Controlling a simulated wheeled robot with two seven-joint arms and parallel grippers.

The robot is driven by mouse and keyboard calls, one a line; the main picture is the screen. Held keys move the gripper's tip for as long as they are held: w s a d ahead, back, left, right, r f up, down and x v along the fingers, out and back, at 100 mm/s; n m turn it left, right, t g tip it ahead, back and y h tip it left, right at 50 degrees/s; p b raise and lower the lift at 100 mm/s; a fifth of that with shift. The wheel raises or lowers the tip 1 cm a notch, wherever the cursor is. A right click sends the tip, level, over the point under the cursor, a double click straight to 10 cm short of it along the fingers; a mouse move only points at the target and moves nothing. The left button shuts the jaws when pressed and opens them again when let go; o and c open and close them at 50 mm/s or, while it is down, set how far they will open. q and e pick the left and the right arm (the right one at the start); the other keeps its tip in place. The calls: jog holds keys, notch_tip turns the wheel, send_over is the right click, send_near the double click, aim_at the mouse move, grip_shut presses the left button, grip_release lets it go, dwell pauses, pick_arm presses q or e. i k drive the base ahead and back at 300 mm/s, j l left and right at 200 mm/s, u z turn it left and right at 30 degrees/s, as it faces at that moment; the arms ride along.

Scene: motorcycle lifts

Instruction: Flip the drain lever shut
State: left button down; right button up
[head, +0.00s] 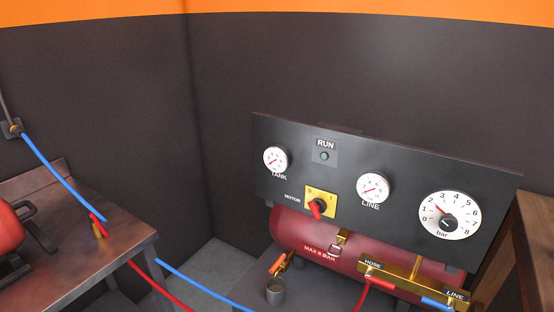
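The lever at the drain (277,265) is a small orange-red handle on a brass fitting at the lower left end of the red air tank (320,240). It slants down to the left. A grey cup (275,292) stands just below it. I cannot tell from its slant whether the valve is open. Neither of my grippers shows in the head view.
Above the tank is a dark panel (400,228) with gauges, a RUN lamp and a red motor switch (317,208). A brass manifold (405,272) sits at the right. A metal bench (110,225) is at the left. Red and blue hoses (200,280) cross the front.

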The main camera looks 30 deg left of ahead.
aim_at(282, 259)
jog(key=i+u, duration=0.2)
jog(key=u, duration=0.15)
jog(key=i+j+u, duration=0.1)
jog(key=u, duration=0.2)
jog(key=i+u, duration=0.35)
jog(key=k+l, duration=0.05)
jog(key=k, duration=0.05)
